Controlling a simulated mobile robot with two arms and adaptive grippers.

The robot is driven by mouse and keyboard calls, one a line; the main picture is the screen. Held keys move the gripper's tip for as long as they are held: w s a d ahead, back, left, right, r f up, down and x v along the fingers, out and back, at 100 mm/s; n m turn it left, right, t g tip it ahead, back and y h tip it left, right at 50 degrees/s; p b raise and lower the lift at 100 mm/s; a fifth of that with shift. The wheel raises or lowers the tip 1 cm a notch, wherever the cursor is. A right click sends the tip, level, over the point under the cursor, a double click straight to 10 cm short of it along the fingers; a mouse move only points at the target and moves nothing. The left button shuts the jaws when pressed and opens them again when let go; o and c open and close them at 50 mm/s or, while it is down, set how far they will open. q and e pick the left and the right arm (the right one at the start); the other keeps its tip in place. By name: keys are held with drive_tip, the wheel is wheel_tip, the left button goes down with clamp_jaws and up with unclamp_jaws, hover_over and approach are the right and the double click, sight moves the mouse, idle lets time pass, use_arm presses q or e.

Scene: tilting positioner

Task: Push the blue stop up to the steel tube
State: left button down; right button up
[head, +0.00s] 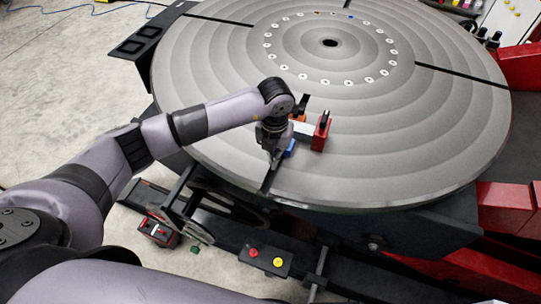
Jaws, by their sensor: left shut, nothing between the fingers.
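The blue stop (290,148) lies on the round grey turntable, just right of my left gripper's fingers and partly hidden by the gripper. My left gripper (273,162) points down at the turntable near its front edge. It is shut and empty, close beside the stop; I cannot tell whether it touches it. A short pale piece that looks like the steel tube (304,128) lies beyond the stop, between it and a red block. My gripper and wrist partly hide it. My right gripper is not in view.
A red block with a black top (321,131) stands at the tube's right. A small orange piece (299,118) sits behind it. The turntable (420,130) has radial slots and is bare to the right. A box with red and yellow buttons (265,260) is below its front edge.

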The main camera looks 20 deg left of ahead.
use_arm(q)
drive_tip(key=shift+w, duration=0.55)
drive_tip(key=shift+w+f+b, duration=0.2)
drive_tip(key=shift+w+b, duration=0.6)
drive_tip(key=shift+b, duration=0.2)
drive_tip(key=shift+w+b, duration=0.35)
drive_tip(key=shift+w+r, duration=0.15)
drive_tip(key=shift+w, duration=0.1)
drive_tip(key=shift+r, duration=0.15)
